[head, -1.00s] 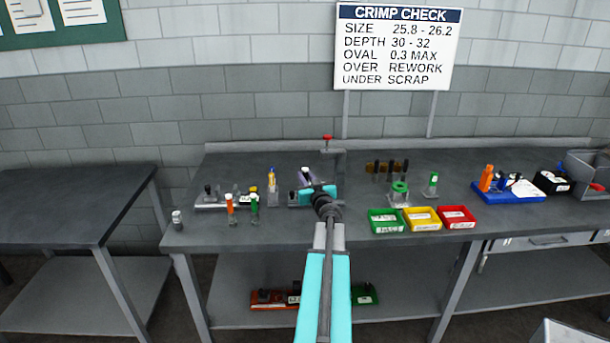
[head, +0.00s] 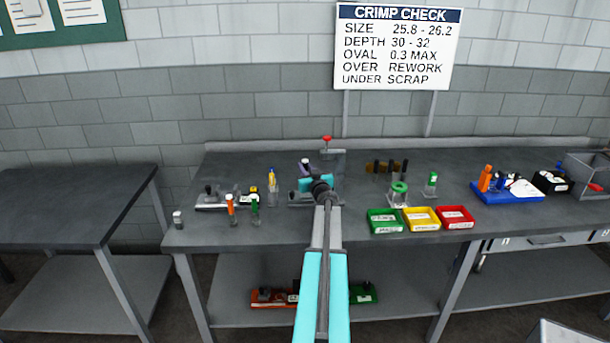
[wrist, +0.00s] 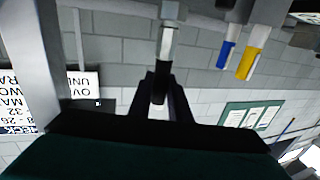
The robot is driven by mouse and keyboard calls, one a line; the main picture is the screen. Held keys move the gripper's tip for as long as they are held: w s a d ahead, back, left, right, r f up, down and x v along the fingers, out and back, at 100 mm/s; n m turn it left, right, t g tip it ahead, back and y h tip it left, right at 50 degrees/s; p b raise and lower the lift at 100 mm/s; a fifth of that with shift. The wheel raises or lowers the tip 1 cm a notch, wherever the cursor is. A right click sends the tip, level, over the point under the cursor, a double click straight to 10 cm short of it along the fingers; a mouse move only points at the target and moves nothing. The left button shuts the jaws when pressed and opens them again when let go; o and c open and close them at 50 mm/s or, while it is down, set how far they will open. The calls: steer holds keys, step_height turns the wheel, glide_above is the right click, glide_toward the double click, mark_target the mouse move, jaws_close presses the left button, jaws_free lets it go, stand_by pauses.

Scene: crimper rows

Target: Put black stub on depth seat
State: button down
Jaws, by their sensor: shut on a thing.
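My gripper (head: 317,184) is above the middle of the bench in the head view. In the wrist view my gripper (wrist: 160,88) is shut on the black stub (wrist: 160,95), with dark fingers on both sides of it. A silver fitting (wrist: 167,42) lines up with the stub there. In the head view a dark piece with a pale top (head: 305,165) stands up beside the jaws and seems to be the held stub. A grey metal fixture (head: 298,198) sits partly hidden behind my gripper. I cannot tell for sure which fixture is the depth seat.
A red-knobbed post (head: 327,141) stands behind my gripper. Orange (head: 230,204) and green (head: 255,205) pieces stand to the left. Green (head: 384,222), yellow (head: 422,219) and red (head: 456,218) bins line the front edge. A green-ringed stand (head: 399,193) is behind them.

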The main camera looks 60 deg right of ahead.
stand_by(0.3)
steer(key=shift+w+d, duration=0.25)
steer(key=shift+d, duration=0.1)
steer(key=shift+f+p, duration=0.3)
steer(key=shift+f, duration=1.5)
steer(key=shift+f, duration=0.15)
steer(key=c, duration=1.6)
jaws_free()
steer(key=shift+c, duration=0.2)
steer(key=b+v, duration=0.2)
steer(key=v, duration=1)
steer(key=shift+r, duration=0.3)
